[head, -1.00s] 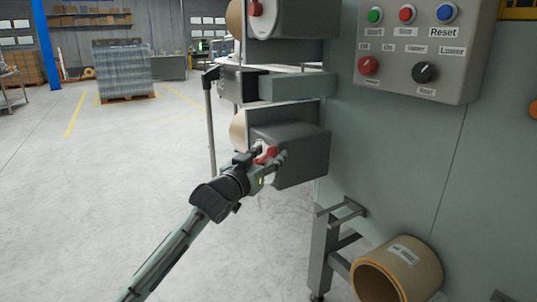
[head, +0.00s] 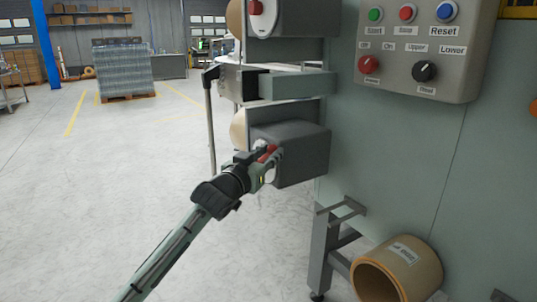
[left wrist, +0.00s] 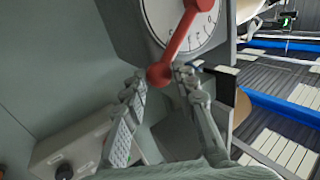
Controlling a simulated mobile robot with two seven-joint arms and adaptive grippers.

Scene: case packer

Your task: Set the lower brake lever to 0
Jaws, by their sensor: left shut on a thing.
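The lower brake lever (head: 267,153) is red and sits on the side of the lower dark grey brake box (head: 305,152). In the left wrist view the lever (left wrist: 178,42) crosses a round white dial (left wrist: 205,22) with small numbers, and its round red end lies between my fingertips. I cannot tell for sure which number it points at. My left gripper (head: 270,160) is shut on the lever's end; its two fingers (left wrist: 160,82) show on either side of it in the left wrist view. In the head view the gripper hides most of the lower dial. My right gripper is not in view.
Above is the upper brake box (head: 308,18) with its own red lever (head: 256,7). A bracket (head: 295,87) juts out between the boxes. A button panel (head: 420,50) is on the machine wall. A cardboard core (head: 375,280) lies low at right. Floor at left is clear.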

